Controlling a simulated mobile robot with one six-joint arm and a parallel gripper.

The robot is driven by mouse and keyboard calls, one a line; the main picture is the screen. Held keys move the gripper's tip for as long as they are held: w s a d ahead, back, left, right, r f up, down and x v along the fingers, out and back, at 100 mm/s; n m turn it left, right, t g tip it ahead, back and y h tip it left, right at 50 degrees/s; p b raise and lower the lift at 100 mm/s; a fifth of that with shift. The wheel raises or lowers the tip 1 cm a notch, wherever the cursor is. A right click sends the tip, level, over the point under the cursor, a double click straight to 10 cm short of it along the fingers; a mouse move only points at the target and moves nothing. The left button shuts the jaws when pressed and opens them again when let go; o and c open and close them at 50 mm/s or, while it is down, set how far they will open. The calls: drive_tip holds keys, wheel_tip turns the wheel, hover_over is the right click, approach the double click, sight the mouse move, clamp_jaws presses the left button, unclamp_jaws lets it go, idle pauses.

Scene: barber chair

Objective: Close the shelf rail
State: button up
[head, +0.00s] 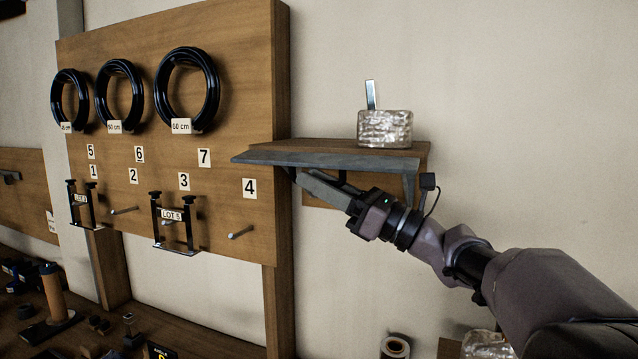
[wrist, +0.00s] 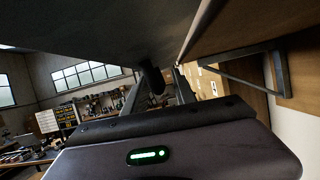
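The wooden shelf (head: 395,150) is fixed to the wall right of the pegboard. A grey rail (head: 320,160) runs along its front edge, and its left end juts out past the wood toward the pegboard. My gripper (head: 298,174) is just under the left part of the rail, reaching up from the lower right. In the wrist view, my gripper's two fingers (wrist: 155,88) stand apart. A dark rounded knob (wrist: 152,79) hangs between them below a dark flat surface; I cannot tell whether the fingers touch it.
A clear wrapped block (head: 385,128) and an upright metal strip (head: 370,95) are on the shelf. The wooden pegboard (head: 235,90) with black coils (head: 187,90) and pegs is close on the left. A shelf bracket (wrist: 240,85) shows at right in the wrist view. The wall below is mostly free.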

clamp_jaws()
